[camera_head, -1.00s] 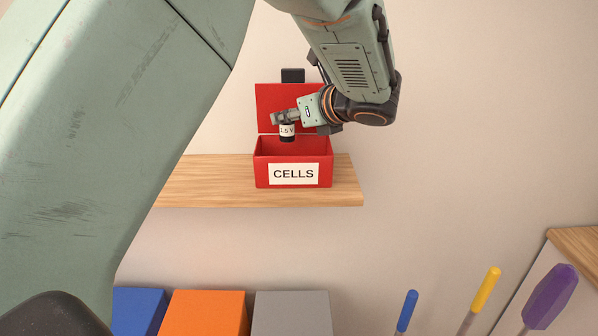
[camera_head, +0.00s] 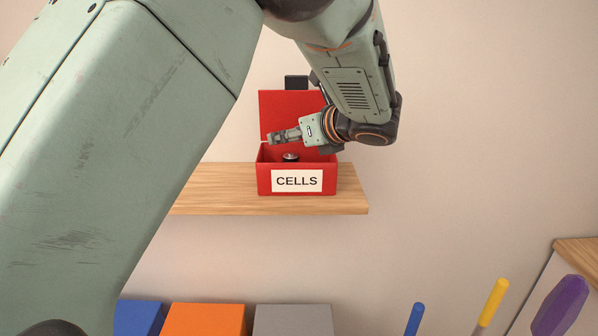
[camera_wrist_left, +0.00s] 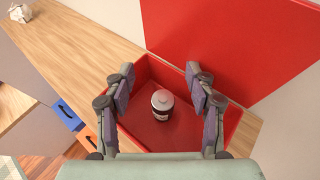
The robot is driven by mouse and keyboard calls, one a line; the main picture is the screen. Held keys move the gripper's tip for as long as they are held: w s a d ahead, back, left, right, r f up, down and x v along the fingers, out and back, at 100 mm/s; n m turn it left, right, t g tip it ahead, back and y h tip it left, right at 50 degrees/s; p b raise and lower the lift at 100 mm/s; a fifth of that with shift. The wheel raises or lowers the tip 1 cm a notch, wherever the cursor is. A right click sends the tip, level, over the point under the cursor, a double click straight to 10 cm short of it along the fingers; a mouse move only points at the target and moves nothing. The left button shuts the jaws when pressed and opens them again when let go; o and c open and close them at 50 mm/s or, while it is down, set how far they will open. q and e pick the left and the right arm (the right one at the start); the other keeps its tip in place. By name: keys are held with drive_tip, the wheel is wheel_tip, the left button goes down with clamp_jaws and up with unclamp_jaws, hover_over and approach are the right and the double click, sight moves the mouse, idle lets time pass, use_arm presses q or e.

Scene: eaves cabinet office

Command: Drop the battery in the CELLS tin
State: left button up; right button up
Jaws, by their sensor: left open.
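The red CELLS tin (camera_head: 328,178) stands on a wooden shelf with its lid raised at the back; it also shows in the left wrist view (camera_wrist_left: 228,122). The battery (camera_head: 290,157), dark with a silver top, is inside the tin; in the left wrist view the battery (camera_wrist_left: 162,104) appears upright on or near the tin's red floor, between my fingers as seen from above. My left gripper (camera_head: 272,139) is just above the tin's opening. In the left wrist view its two fingers (camera_wrist_left: 164,84) are apart and hold nothing. My right gripper is not in view.
The wooden shelf (camera_head: 225,188) has bare room left of the tin. Below are blue (camera_head: 140,318), orange (camera_head: 205,320) and grey (camera_head: 293,320) blocks. Blue, yellow and purple handles (camera_head: 560,308) stand at the lower right.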

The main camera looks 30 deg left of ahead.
use_arm(q)
drive_tip(key=shift+w+d, duration=0.15)
drive_tip(key=shift+r, duration=0.3)
wheel_tip(320, 180, up, 9)
drive_tip(key=shift+r, duration=0.15)
drive_tip(key=shift+d, duration=0.1)
idle(0.5)
